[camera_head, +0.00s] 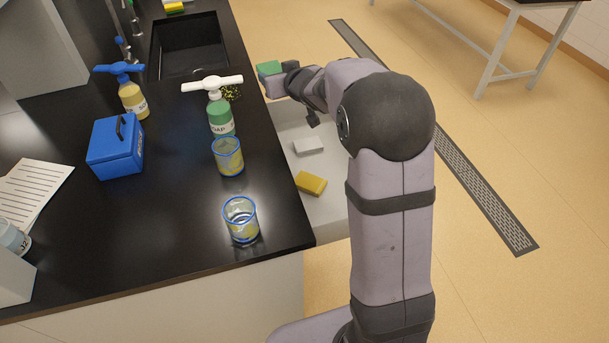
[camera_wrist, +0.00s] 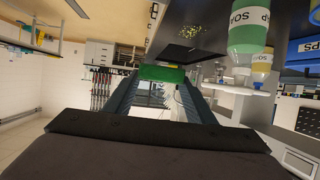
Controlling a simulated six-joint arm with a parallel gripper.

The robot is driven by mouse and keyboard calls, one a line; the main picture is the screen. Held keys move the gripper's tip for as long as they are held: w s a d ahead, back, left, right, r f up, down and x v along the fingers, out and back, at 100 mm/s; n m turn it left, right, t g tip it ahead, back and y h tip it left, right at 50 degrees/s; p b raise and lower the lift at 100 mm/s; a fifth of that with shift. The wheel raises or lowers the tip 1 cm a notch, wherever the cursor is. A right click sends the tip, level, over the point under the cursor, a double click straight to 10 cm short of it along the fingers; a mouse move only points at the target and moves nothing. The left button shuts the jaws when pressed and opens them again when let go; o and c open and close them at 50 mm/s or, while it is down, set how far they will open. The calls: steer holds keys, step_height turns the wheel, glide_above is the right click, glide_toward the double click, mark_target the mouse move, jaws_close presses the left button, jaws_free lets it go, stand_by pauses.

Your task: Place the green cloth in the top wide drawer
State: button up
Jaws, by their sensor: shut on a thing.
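The green cloth (camera_head: 269,68), a small folded block, is held at the tip of my gripper (camera_head: 277,81), beside the counter's right edge. It also shows in the wrist view (camera_wrist: 162,74), between the two fingers. My gripper is shut on it. An open drawer (camera_head: 325,217) sticks out from the counter's right side, below and nearer than my gripper. A white block (camera_head: 308,146) and a yellow block (camera_head: 311,183) lie in it. My arm hides the drawer's right part. I cannot see whether other drawers lie below.
The black counter (camera_head: 130,245) bears a green soap bottle (camera_head: 221,118), a yellow bottle (camera_head: 133,100), two blue-rimmed glasses (camera_head: 228,156) (camera_head: 240,220) and a blue box (camera_head: 116,148). A sink (camera_head: 187,45) lies at the back. Open floor (camera_head: 490,130) is to the right.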

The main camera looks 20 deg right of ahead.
steer(key=shift+d+f+n+y+b, duration=0.3)
steer(key=shift+d+f+y+b, duration=0.15)
steer(key=shift+b, duration=0.1)
steer(key=s+d+f+n+g+y+b, duration=0.1)
steer(key=s+d+f+n+y+b, duration=0.1)
steer(key=s+d+f+b, duration=0.3)
steer(key=s+d+f+n+g+y+b, duration=0.1)
steer(key=s+d+f+n+y+b, duration=0.2)
steer(key=f, duration=0.4)
steer(key=n+g+y+b, duration=0.2)
steer(key=b, duration=0.1)
glide_toward(297, 176)
step_height(297, 176, up, 5)
steer(key=x, duration=0.5)
steer(key=f+x, duration=0.1)
steer(key=x, duration=0.4)
steer(key=shift+f, duration=0.15)
steer(key=shift+f+x, duration=0.2)
steer(key=shift+x, duration=1)
steer(key=shift+f+x, duration=0.25)
steer(key=shift+x, duration=1)
steer(key=shift+s+d, duration=0.15)
steer(key=shift+s, duration=0.05)
steer(key=shift+f, duration=0.1)
steer(key=o, duration=1.1)
